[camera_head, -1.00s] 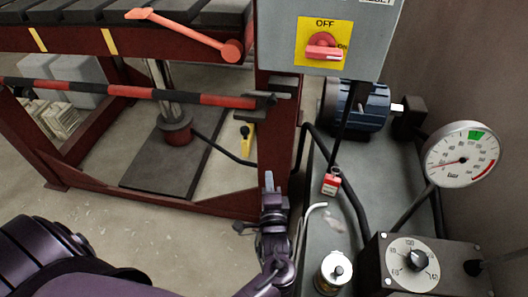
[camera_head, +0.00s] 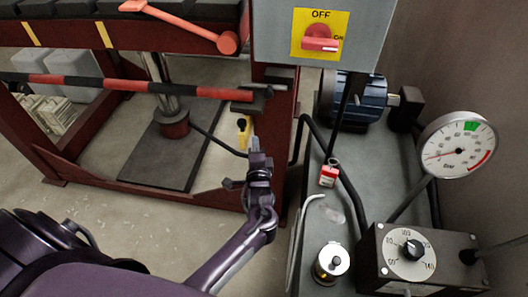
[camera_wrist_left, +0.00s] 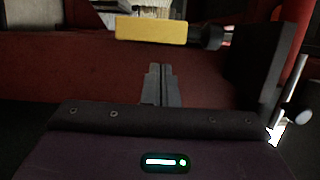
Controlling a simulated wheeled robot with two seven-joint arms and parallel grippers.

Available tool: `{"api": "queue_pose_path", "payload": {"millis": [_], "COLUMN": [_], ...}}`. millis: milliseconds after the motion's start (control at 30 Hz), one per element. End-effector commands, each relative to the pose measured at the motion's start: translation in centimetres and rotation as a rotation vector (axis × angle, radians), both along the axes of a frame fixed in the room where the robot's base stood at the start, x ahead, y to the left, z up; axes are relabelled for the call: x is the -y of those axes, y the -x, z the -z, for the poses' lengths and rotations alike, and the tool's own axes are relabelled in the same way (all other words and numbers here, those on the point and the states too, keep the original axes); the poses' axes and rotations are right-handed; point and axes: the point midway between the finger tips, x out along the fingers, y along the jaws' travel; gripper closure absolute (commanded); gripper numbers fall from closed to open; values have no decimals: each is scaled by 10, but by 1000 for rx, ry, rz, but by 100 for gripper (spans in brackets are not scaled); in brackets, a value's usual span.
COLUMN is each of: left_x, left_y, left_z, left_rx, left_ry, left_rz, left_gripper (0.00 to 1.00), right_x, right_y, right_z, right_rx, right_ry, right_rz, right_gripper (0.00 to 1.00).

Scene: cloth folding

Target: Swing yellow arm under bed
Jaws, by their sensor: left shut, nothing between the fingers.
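The yellow arm (camera_head: 244,136) is a short yellow lever with a dark knob, low beneath the bed (camera_head: 120,12) and near the frame's right post. In the left wrist view the yellow arm (camera_wrist_left: 152,30) lies across the picture beyond my fingertips, with a dark round end on its right. My left gripper (camera_head: 256,145) is shut and empty, just below and right of the yellow arm in the head view. Its closed fingers (camera_wrist_left: 158,70) point towards the yellow arm, apart from it in the picture. My right gripper is not in view.
A dark red frame (camera_head: 110,185) and a black-and-red bar (camera_head: 130,86) surround the space under the bed. A grey switch box (camera_head: 270,30), a motor (camera_head: 360,102), a gauge (camera_head: 457,145) and a dial box (camera_head: 415,255) stand right. A red padlock (camera_head: 328,174) hangs near a black hose.

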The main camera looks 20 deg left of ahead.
Motion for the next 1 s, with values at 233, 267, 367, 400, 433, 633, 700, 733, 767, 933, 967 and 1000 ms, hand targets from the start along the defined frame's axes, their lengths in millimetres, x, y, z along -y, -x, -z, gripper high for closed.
{"api": "queue_pose_path", "payload": {"millis": [233,267,367,400,433,633,700,733,767,933,967,1000], "left_x": [-15,-15,-15,-15,-15,-16,-18,-20,-22,-35,-38,-43], "left_y": [4,4,4,4,4,5,6,6,7,12,13,15], "left_z": [-1,-1,-1,-1,-1,-1,-2,-2,-2,-4,-4,-4], "left_rx": [2,2,2,2,2,1,1,0,1,-1,-1,-3], "left_ry": [1,1,1,1,1,0,0,-1,-3,-6,-6,-8], "left_rz": [1,1,1,1,1,7,17,24,31,95,112,137], "left_gripper": [100,100,100,100,100,100,100,100,100,100,100,100], "right_x": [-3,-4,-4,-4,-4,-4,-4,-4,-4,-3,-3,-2], "right_y": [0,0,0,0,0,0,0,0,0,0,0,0], "right_z": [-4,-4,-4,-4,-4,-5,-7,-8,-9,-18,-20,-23], "right_rx": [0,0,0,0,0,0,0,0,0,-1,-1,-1], "right_ry": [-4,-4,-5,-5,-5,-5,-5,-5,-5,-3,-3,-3], "right_rz": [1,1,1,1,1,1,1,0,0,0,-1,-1], "right_gripper": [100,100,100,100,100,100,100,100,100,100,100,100]}}
